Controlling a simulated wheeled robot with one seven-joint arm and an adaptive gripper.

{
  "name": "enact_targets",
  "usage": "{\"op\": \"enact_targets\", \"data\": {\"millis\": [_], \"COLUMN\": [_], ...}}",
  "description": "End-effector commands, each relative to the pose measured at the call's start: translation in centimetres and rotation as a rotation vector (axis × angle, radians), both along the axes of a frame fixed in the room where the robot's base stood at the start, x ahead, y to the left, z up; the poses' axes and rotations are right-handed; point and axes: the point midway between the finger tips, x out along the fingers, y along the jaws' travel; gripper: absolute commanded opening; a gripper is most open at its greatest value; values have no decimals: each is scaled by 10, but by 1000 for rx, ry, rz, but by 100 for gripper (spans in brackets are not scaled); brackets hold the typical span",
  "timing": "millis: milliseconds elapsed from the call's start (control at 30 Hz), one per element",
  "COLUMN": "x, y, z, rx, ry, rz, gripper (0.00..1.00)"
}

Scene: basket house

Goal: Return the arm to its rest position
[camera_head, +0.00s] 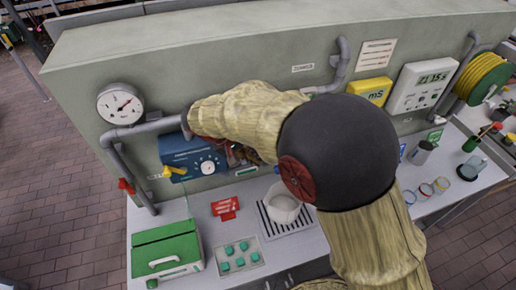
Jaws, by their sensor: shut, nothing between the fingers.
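My arm, in a tan wrinkled cover with a large black elbow, reaches up from the lower right and bends left across the grey panel (230,62). My gripper (243,155) shows only in part below the arm's far end, just right of the blue box with a dial (193,160). It is shut with nothing held. Whether it touches the box or the panel cannot be told. My arm hides part of the panel and the counter (300,250).
A white bowl (283,210) stands on a drain grate just below my arm. A green box (166,250), a red sign (225,208) and a button tray (238,257) are on the counter's left. Coloured rings (426,189) and a grey cup (421,153) are at right.

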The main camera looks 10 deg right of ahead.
Motion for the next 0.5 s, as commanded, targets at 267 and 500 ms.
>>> {"op": "enact_targets", "data": {"millis": [267,500], "x": [0,-24], "y": [1,7], "z": [2,-23], "rx": [-2,33], "ry": [6,132], "rz": [9,130], "gripper": [0,0]}}
